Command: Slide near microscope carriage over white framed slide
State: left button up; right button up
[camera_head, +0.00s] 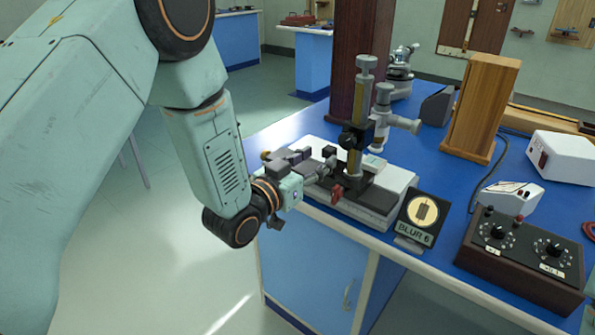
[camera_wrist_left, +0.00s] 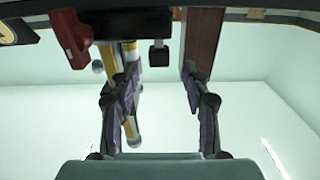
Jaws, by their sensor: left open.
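The near microscope carriage (camera_head: 357,130) is an upright grey and brass column with a black clamp and a side tube. It stands on a dark rail on a pale base (camera_head: 398,182) at the bench's near edge. A red piece (camera_head: 337,193) sits at its foot. My left gripper (camera_head: 316,164) is open, just left of the carriage's lower part; contact cannot be told. In the left wrist view its fingers (camera_wrist_left: 160,105) are spread. The brass column (camera_wrist_left: 106,60), black block (camera_wrist_left: 158,53) and red piece (camera_wrist_left: 70,38) show beyond. I cannot clearly make out the white framed slide.
A "BLUR 6" sign (camera_head: 420,218) stands right of the base. A dark control box (camera_head: 522,262), white devices (camera_head: 565,155) and a wooden block (camera_head: 482,108) occupy the blue bench (camera_head: 445,178). A dark wooden post (camera_head: 360,55) rises behind the carriage.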

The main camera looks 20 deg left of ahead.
pick_arm(q)
jog(key=v, duration=0.6)
jog(key=shift+s, duration=0.25)
jog(key=s+a+f+n+g+y, duration=0.25)
jog(key=s+f+g, duration=0.35)
jog(key=s+f, duration=0.5)
jog(key=s+a+f+n+g+y, duration=0.25)
jog(key=s+f+g, duration=0.5)
jog(key=f, duration=0.65)
jog(key=s+f+g, duration=0.1)
jog(key=s+f, duration=0.1)
jog(key=s, duration=0.6)
jog(key=s+f+g+y, duration=0.1)
jog(key=s+f+g, duration=0.1)
jog(key=s, duration=0.7)
jog(key=shift+f+m, duration=0.3)
jog(key=shift+f, duration=0.45)
jog(key=shift+g, duration=0.25)
